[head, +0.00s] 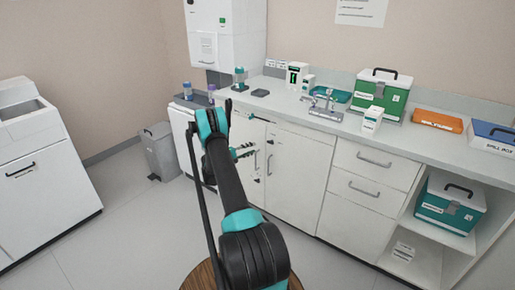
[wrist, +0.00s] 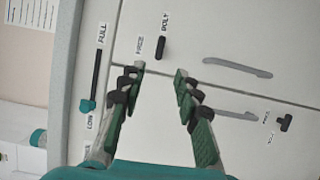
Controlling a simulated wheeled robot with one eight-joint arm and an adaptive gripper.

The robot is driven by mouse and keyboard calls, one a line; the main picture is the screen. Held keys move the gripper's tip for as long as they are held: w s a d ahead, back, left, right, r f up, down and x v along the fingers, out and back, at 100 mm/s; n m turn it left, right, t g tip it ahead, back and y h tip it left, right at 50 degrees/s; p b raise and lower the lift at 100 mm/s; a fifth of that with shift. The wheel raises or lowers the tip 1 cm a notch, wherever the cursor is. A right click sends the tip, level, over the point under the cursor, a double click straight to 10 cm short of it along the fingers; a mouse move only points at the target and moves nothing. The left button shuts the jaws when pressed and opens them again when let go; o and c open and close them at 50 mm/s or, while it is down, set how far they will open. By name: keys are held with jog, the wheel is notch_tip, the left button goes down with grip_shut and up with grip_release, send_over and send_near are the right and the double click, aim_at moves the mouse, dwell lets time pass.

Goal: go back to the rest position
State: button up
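My gripper (wrist: 160,73) shows in the wrist view with its two green-padded fingers spread apart and nothing between them. It faces a white cabinet front (wrist: 225,30) with grey handles and black latches. In the head view my arm reaches out toward the counter, and my gripper (head: 244,151) shows in front of the white cabinet doors (head: 293,165). The arm hides part of the left cabinet front. I cannot tell the exact gap between the fingertips and the cabinet.
A grey pedal bin (head: 159,150) stands left of my arm. A white appliance (head: 45,180) is further left. Floor (head: 125,220) between is clear.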

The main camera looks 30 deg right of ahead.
jog(key=shift+a, duration=0.45)
jog(key=s+a+r+t+y, duration=0.3)
jog(key=s+a+r+y, duration=0.6)
jog(key=s+a+r, duration=0.55)
jog(key=s+a+f+t+y, duration=0.1)
jog(key=s+a+y, duration=0.8)
jog(key=s+a, duration=1.4)
jog(key=s, duration=0.4)
jog(key=shift+a+f, duration=0.2)
jog(key=shift+a, duration=0.15)
